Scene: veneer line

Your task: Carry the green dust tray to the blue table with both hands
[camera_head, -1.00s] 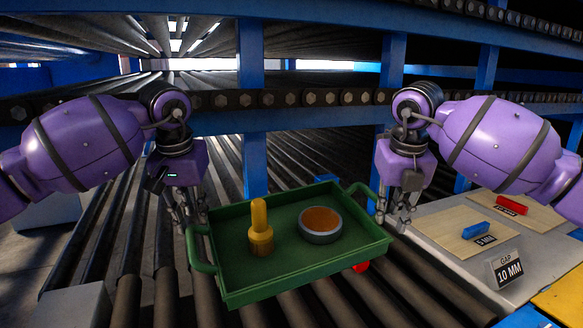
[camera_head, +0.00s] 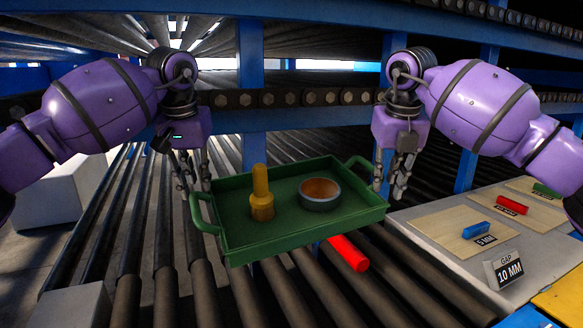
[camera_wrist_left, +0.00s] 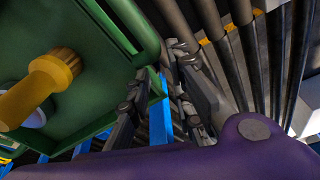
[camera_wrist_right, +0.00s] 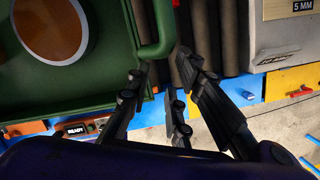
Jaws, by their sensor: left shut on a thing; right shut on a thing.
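The green dust tray (camera_head: 290,235) is held roughly level above the rollers, with a yellow knobbed tool (camera_head: 262,195) and a round orange-topped dish (camera_head: 320,195) in it. My left gripper (camera_head: 192,185) is shut at its left end; in the left wrist view its fingers (camera_wrist_left: 165,95) are beside the tray wall. My right gripper (camera_head: 390,190) is shut at its right end; in the right wrist view the green handle (camera_wrist_right: 158,35) runs close to its fingers (camera_wrist_right: 168,90). The exact finger contact is hard to see. I cannot make out the blue table for certain.
A red cylinder (camera_head: 348,253) lies on the rollers (camera_head: 275,290) under the tray's front edge. To the right a grey bench (camera_head: 445,255) carries boards with coloured pieces and a 10 MM gap sign (camera_head: 508,272). Blue rack posts (camera_head: 465,160) stand behind.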

